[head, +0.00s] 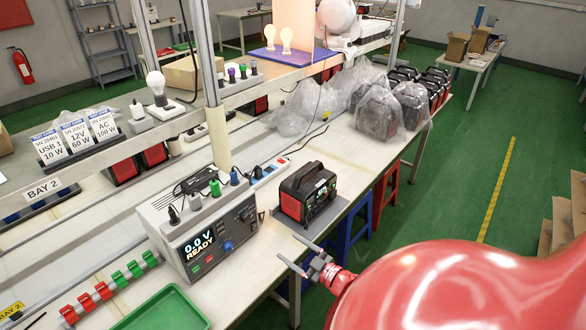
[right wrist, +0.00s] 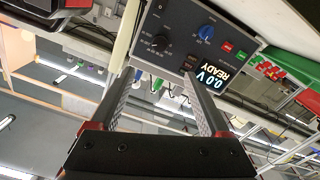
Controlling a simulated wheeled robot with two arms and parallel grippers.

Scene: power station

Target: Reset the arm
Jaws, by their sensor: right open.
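My right gripper (head: 288,247) is at the lower middle of the head view, past the table's front edge, at the end of my red right arm. Its two fingers stand apart with nothing between them. They point toward the grey test unit, apart from it. In the right wrist view the gripper (right wrist: 160,80) shows both fingers spread, with the test unit (right wrist: 172,42) beyond them, its display reading 0.0 V READY. My left gripper and arm are not in view.
The test unit (head: 198,258) stands on the workbench, left of a black and red power station (head: 307,194). A green tray (head: 162,312) lies at the near left. Bagged power stations (head: 378,105) fill the far end. Green floor (head: 455,185) is clear right of the bench.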

